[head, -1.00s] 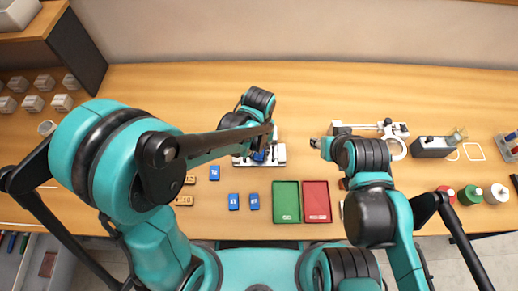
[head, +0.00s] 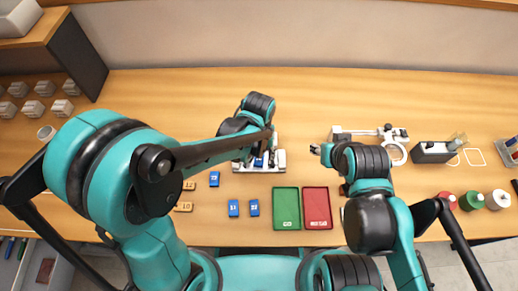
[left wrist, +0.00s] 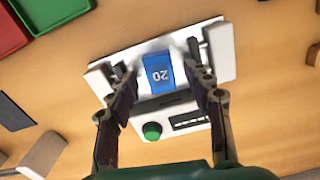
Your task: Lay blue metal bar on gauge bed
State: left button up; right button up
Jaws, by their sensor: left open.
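The gauge (head: 279,167) is a white plate with raised end blocks, a green button (left wrist: 152,131) and a dark display. The blue metal bar (left wrist: 158,72), marked 20, lies on the gauge bed in the left wrist view. Only a bit of its blue shows in the head view (head: 258,163). My left gripper (left wrist: 163,80) is over the gauge, its open fingers on either side of the bar, with gaps visible. In the head view my left arm partly hides the gauge. My right gripper (head: 315,149) is small, to the right of the gauge, its jaws unclear.
More blue bars (head: 233,208) and some brown bars (head: 183,207) lie at the front left. A green tray (head: 286,195) and a red tray (head: 317,195) lie in front of the gauge. A white clamp-like fixture (head: 365,134) stands at the back right. The back of the table is clear.

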pick_arm(q)
notch_tip(320, 180, up, 12)
jog(key=shift+f, duration=0.2)
dwell(0.4)
jog(key=s+a+r+t, duration=0.1)
jog(key=s+a+t, duration=0.1)
jog(key=a, duration=0.7)
jog(key=s+a+r+n+t, duration=0.1)
jog(key=s+a+t, duration=0.2)
jog(key=a, duration=0.6)
jog(key=shift+t, duration=1.1)
jog(key=shift+d, duration=0.1)
jog(key=shift+c, duration=0.3)
